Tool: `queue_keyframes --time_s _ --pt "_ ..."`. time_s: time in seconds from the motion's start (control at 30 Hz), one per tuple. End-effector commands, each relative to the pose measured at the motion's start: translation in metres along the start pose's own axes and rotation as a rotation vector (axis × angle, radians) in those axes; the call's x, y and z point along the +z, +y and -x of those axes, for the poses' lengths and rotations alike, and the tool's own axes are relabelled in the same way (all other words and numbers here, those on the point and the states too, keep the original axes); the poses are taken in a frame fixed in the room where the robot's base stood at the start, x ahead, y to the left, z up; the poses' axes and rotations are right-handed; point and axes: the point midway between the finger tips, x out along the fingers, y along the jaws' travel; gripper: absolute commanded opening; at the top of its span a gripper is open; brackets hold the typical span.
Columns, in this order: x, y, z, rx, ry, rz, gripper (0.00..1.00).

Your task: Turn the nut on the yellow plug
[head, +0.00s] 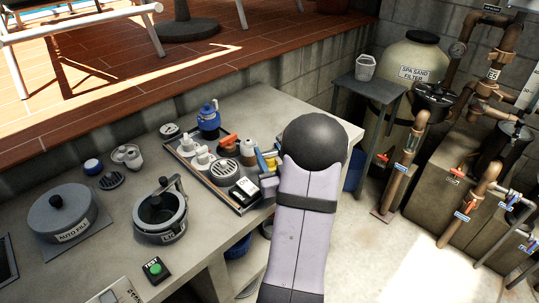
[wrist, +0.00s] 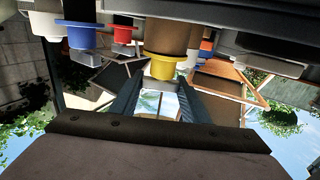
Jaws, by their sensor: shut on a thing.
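The yellow plug (wrist: 166,52) is at the centre of the wrist view, with a wide yellow flange at its end. In the head view a small patch of the yellow plug (head: 271,162) shows beside my gripper (head: 265,168), mostly hidden by my arm. In the wrist view the two dark fingers of my gripper (wrist: 163,78) reach up to the plug's flange.
A blue plug (wrist: 82,35) and a red plug (wrist: 122,34) stand close beside the yellow one. The dark tray (head: 232,206) holds several fittings, and a blue jug (head: 208,117) stands behind.

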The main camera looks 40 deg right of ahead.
Motion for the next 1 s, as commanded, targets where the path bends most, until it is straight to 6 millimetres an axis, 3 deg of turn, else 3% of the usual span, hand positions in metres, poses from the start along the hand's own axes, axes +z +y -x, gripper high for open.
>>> queue_keyframes --time_s 0.5,0.53,0.6,1.0 --pt "-0.0023 0.0 -0.0009 0.021 0.006 0.001 0.19" --pt "-0.0023 0.0 -0.0009 0.021 0.006 0.001 0.44" --pt "-0.0021 0.0 -0.0009 0.021 0.005 0.001 0.61" --pt "-0.0006 0.0003 0.0022 0.021 0.002 0.0 0.61"
